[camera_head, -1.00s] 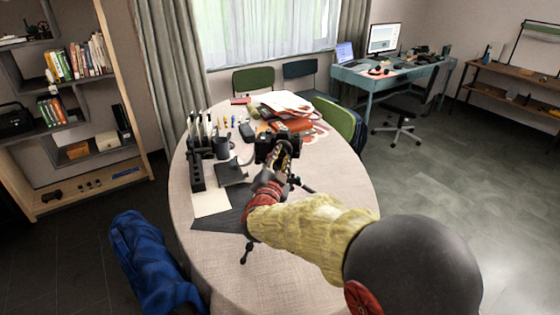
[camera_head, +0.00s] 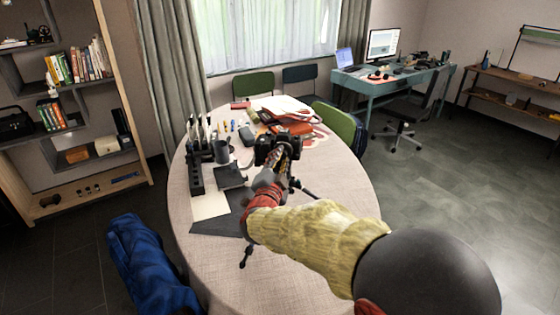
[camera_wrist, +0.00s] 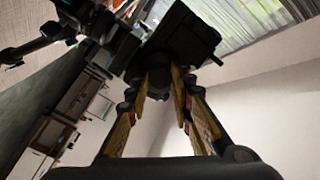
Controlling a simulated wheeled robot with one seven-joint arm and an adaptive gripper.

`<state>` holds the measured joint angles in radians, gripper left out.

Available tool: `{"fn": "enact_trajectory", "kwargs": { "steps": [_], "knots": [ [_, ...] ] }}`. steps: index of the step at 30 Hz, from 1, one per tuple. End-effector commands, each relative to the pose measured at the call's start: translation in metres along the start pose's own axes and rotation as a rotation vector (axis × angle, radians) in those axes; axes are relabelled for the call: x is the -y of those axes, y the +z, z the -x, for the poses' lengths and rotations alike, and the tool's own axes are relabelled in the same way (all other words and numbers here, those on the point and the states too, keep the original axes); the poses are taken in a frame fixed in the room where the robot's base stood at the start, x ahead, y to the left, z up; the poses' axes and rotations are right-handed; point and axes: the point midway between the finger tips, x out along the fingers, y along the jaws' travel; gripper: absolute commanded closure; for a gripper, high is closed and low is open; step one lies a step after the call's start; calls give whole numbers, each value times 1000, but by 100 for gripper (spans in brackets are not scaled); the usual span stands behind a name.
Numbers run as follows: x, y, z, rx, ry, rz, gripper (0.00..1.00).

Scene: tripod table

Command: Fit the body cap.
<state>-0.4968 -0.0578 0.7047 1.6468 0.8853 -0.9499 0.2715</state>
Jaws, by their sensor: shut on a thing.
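A black camera (camera_head: 268,146) stands on a black tripod (camera_head: 247,253) on the round table. In the wrist view the camera (camera_wrist: 184,40) is a dark box just beyond my fingertips, and part of the tripod (camera_wrist: 40,43) reaches to the upper left. My gripper (camera_head: 281,158) is at the near side of the camera. Its yellow-sided fingers (camera_wrist: 164,84) are shut on a dark round piece, apparently the body cap (camera_wrist: 158,84). The cap is close in front of the camera; whether it touches the mount cannot be told. The arm hides it in the head view.
The round table (camera_head: 330,185) holds a black pen rack (camera_head: 195,180), a dark mug (camera_head: 221,151), a white sheet (camera_head: 210,206) and a pile of papers and folders (camera_head: 290,115). Green chairs (camera_head: 335,119) stand behind. The table's right side is mostly clear.

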Motion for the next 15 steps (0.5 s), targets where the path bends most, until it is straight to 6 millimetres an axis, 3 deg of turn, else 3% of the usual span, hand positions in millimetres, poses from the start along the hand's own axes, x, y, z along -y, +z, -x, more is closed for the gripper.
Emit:
{"fn": "enact_trajectory", "kwargs": {
  "steps": [6, 15],
  "knots": [
    [1, -1, -1, -1, -1, -12, 100],
    [1, -1, -1, -1, 0, -250, 100]
  ]
}}
